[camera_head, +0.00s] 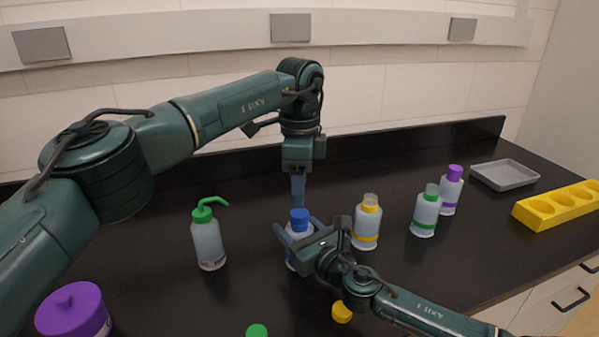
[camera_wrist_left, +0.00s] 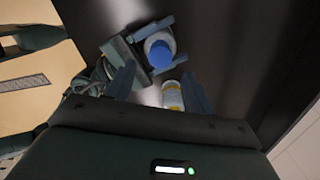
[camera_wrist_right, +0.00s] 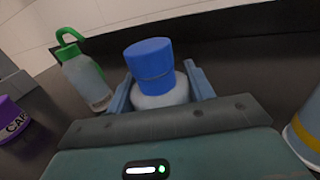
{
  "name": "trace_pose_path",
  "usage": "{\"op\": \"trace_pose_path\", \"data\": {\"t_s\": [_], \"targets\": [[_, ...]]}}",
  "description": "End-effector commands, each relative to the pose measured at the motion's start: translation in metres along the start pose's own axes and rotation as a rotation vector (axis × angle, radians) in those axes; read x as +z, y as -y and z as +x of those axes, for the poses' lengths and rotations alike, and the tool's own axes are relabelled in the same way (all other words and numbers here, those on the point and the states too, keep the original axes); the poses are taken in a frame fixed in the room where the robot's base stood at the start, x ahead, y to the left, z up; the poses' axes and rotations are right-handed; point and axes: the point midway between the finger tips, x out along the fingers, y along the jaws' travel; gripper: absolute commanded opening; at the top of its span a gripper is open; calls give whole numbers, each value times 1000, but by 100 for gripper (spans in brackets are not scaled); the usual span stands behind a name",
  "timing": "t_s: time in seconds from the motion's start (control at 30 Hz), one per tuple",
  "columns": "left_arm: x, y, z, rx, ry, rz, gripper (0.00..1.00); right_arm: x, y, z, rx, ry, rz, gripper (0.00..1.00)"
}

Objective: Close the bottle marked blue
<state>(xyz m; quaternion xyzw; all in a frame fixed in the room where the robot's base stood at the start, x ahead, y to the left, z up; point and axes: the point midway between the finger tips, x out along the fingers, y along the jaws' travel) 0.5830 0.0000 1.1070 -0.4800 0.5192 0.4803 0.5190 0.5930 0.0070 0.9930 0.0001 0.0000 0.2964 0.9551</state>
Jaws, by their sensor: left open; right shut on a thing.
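The bottle marked blue (camera_head: 299,259) stands upright on the black bench with a blue cap (camera_head: 299,219) on its top. Whether the cap is screwed tight cannot be told. My right gripper (camera_wrist_right: 160,88) is shut around the bottle's body, below the cap. My left gripper (camera_head: 298,190) points straight down just above the cap, open and empty. In the left wrist view the blue cap (camera_wrist_left: 159,54) shows from above, beyond the open fingers. My right gripper hides part of the bottle's body and label.
A green-topped wash bottle (camera_head: 208,242) stands to the left. Yellow-banded (camera_head: 367,226), green-banded (camera_head: 425,214) and purple-banded (camera_head: 450,193) bottles stand to the right. Loose yellow (camera_head: 342,312) and green (camera_head: 257,330) caps, a purple-lidded jar (camera_head: 73,308), a grey tray (camera_head: 504,176) and a yellow rack (camera_head: 562,207) also show.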

Motion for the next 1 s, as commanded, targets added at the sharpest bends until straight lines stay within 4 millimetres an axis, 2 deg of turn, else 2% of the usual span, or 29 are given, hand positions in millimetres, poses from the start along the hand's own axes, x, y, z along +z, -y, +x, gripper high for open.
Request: {"op": "trace_pose_path", "data": {"t_s": [0.1,0.33,0.73,1.0], "targets": [[0,0,21,2,1,0,53,0,0,0,-1,0,0,0],[0,0,49,1,0,0,53,0,0,0,-1,0,0,0],[0,0,56,-1,0,0,53,0,0,0,-1,0,0,0],[0,0,55,-1,0,0,32,0,0,0,-1,0,0,0]]}}
